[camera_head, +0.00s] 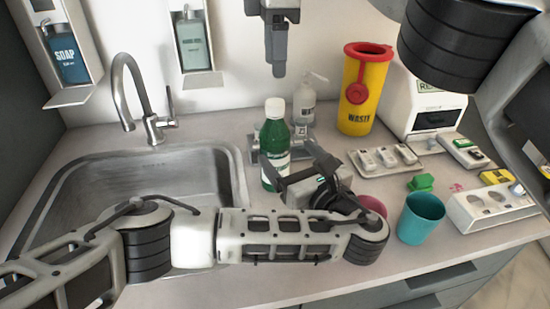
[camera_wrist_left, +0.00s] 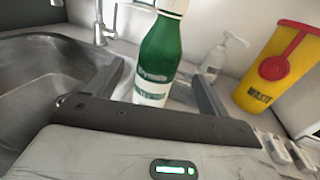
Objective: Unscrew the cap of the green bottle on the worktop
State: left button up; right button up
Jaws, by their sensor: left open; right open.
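The green bottle (camera_head: 273,140) stands upright on the worktop just right of the sink. Its white cap (camera_head: 275,106) is on. My left gripper (camera_head: 288,152) is open low at the bottle's near side. In the left wrist view the bottle (camera_wrist_left: 162,50) stands upright between and beyond the spread fingers (camera_wrist_left: 155,88), with no clear contact; the cap (camera_wrist_left: 173,5) is cut by the top edge. My right gripper (camera_head: 279,66) points down above the cap, with a gap. It is open, seen edge-on, so one finger mostly hides the other.
The sink (camera_head: 95,180) and tap (camera_head: 135,90) lie left. A pump bottle (camera_head: 304,102) stands close behind the green bottle. A yellow waste bin (camera_head: 362,95), a tray (camera_head: 390,172) of small items, a teal cup (camera_head: 421,217) and a white holder (camera_head: 495,208) crowd the right.

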aim_at(270, 135)
pick_arm(q)
jog(key=x, duration=0.8)
jog(key=shift+w+a, duration=0.2)
grip_shut()
pick_arm(e)
jog(key=m, duration=0.3)
jog(key=shift+f+m, duration=0.15)
jog(key=shift+m, duration=0.55)
jog(key=shift+f, duration=3.85)
